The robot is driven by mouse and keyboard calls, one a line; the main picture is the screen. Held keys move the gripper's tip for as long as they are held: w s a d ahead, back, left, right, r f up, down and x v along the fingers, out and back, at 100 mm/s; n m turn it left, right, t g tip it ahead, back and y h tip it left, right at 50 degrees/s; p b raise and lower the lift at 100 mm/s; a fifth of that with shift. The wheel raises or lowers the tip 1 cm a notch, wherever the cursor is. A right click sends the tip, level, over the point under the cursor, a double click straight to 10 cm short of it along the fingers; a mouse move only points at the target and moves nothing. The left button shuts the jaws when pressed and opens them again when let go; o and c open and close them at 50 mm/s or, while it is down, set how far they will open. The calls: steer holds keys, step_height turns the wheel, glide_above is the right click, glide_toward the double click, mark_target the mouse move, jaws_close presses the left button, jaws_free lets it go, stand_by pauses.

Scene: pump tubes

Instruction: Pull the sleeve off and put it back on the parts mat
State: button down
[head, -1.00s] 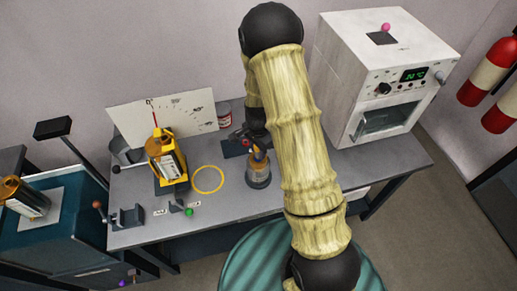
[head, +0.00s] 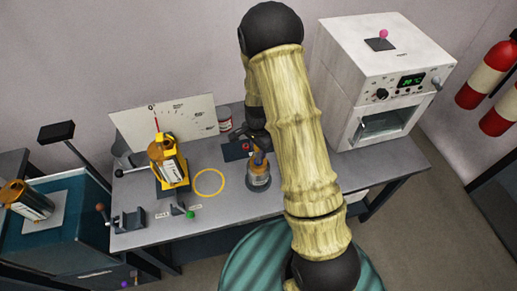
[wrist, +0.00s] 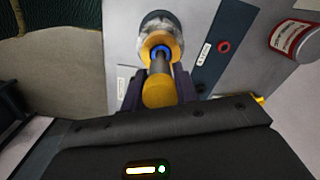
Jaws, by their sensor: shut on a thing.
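My gripper (wrist: 158,98) is shut on an orange-ended cylinder (wrist: 158,92), which appears to be the sleeve. It is lined up with a grey stem that has a blue ring (wrist: 160,53) at its far end, above an orange-topped pump (wrist: 160,26). Whether the sleeve still touches the stem cannot be told. In the head view the pump (head: 258,180) stands on the bench, with my gripper (head: 258,146) right above it, partly hidden by my arm. The dark parts mat (head: 234,153) lies just behind the pump; it also shows in the wrist view (wrist: 232,27).
A red ring (wrist: 224,47) lies on the mat. A yellow ring (head: 209,183) marks the bench left of the pump. A yellow device (head: 170,170) and a dial board (head: 190,119) stand further left. A red-labelled can (wrist: 295,40) is beyond the mat; a white oven (head: 385,80) stands right.

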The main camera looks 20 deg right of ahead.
steer(key=shift+r+p, duration=0.55)
steer(key=shift+r, duration=0.35)
